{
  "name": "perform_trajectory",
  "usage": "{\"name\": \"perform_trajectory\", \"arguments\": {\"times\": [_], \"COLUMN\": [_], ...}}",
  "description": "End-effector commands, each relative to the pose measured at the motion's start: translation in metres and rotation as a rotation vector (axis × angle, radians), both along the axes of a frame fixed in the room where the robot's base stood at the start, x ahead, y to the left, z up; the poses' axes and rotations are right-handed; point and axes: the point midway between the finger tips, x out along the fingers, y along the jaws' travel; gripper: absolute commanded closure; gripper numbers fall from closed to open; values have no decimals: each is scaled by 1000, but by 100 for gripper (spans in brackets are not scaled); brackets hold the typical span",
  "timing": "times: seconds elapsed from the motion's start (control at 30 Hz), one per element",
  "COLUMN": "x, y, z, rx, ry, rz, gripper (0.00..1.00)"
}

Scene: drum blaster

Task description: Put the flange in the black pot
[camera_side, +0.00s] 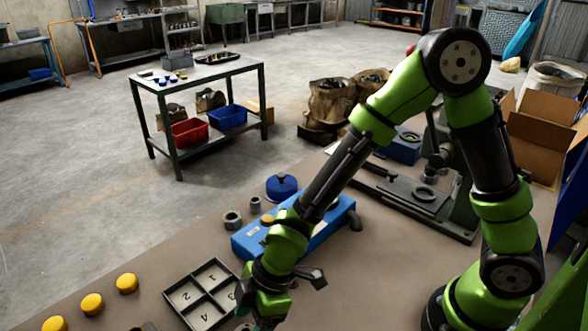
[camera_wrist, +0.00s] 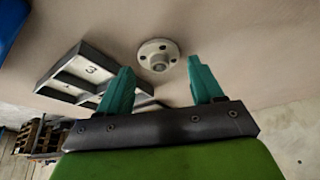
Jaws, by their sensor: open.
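The flange (camera_wrist: 158,56) is a light grey round disc with holes and a raised hub. It lies flat on the brown tabletop in the wrist view. My gripper (camera_wrist: 159,72) is open, with its two teal fingers apart and the flange showing ahead between their tips, not gripped. In the side view my gripper (camera_side: 264,318) points down near the bottom edge, just right of the numbered tray. The flange is mostly hidden there. I cannot make out a black pot in either view.
The dark numbered four-compartment tray (camera_side: 200,294) lies close to my gripper; it also shows in the wrist view (camera_wrist: 75,72). A blue box (camera_side: 292,226), blue domed object (camera_side: 281,187), nut (camera_side: 232,219) and several yellow domes (camera_side: 92,303) are on the table.

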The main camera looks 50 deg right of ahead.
Motion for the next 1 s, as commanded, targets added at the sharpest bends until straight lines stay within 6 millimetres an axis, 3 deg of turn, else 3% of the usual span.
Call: {"name": "perform_trajectory", "arguments": {"times": [0.13,0.4,0.7,0.77,1.0], "x": [2,3,3,4,4], "y": [6,7,7,7,7], "z": [-15,-17,-17,-16,-10], "rx": [-1,1,1,1,2], "ry": [1,-1,-1,-2,-4], "rz": [1,-1,0,-1,-1], "gripper": [34,36,80,86,86]}}
